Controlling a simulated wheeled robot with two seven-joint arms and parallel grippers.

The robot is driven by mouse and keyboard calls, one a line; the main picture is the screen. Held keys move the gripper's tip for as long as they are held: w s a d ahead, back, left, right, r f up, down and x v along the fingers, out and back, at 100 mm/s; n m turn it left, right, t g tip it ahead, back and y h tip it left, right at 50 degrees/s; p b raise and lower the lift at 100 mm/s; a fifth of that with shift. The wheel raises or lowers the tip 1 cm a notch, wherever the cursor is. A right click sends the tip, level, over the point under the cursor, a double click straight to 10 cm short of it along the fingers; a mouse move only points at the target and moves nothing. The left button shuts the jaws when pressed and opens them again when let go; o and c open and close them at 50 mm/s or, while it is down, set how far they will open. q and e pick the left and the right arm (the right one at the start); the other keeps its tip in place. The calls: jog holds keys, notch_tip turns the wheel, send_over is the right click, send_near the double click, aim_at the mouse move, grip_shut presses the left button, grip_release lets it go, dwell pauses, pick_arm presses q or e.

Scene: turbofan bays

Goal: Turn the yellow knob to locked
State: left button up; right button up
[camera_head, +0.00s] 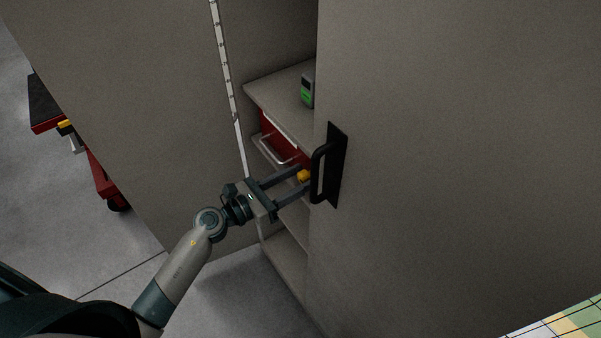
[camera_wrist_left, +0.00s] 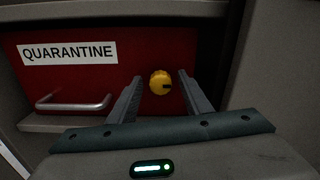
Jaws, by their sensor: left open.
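The yellow knob (camera_wrist_left: 160,83) sits on the front of a red box (camera_wrist_left: 60,75) labelled "QUARANTINE". It has a dark mark on its right side in the left wrist view. In the head view the knob (camera_head: 303,176) shows between the finger ends of my left gripper (camera_head: 288,181). My left gripper is open, with one finger on each side of the knob in the left wrist view (camera_wrist_left: 157,98). I cannot tell whether either finger touches it. No lock wording shows near the knob. My right gripper is not in view.
The red box stands on a shelf in a grey cabinet. A black door handle (camera_head: 328,165) is just right of the gripper. A green and grey device (camera_head: 308,90) stands on the shelf above. A metal bar handle (camera_wrist_left: 74,104) is on the box. A red cart (camera_head: 100,175) stands at left.

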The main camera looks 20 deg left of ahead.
pick_arm(q)
jog(key=shift+s, duration=0.1)
jog(key=shift+c, duration=0.4)
jog(key=c, duration=1)
jog(key=shift+n+p, duration=0.3)
jog(key=shift+n, duration=0.1)
jog(key=n+p, duration=0.1)
jog(key=n, duration=0.2)
jog(key=shift+r+p, duration=0.1)
jog(key=shift+p, duration=0.25)
jog(key=n+p, duration=0.2)
jog(key=n, duration=0.3)
jog(key=n+p, duration=0.2)
jog(key=n, duration=0.3)
jog(key=shift+n+p, duration=0.55)
jog(key=shift+n, duration=1.65)
